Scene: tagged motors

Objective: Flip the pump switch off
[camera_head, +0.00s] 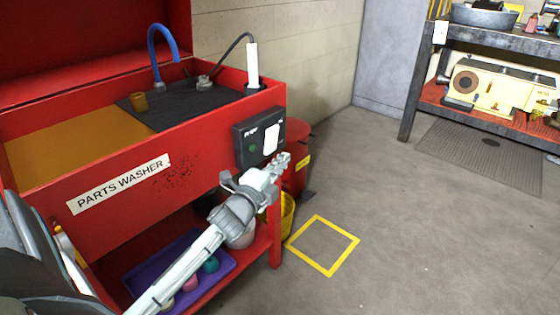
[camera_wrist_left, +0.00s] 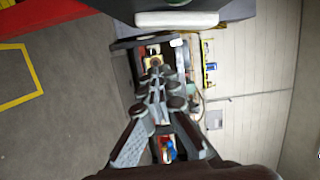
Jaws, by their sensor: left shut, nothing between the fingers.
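In the left wrist view the white paddle (camera_wrist_left: 177,19) shows at the top, beyond the fingers. My left gripper (camera_head: 282,161) is just below the paddle, in front of the washer. It is shut and empty, and its closed fingers (camera_wrist_left: 156,68) show in the middle of the wrist view. I cannot tell whether the fingertips touch the box. My right gripper is not in view.
A purple tray (camera_head: 135,283) with coloured balls and a whitish bucket lie on the washer's lower shelf. A red drum (camera_head: 298,138) stands behind the gripper. A yellow floor square (camera_head: 347,256) is empty. Open floor lies right, before a workbench (camera_head: 405,125).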

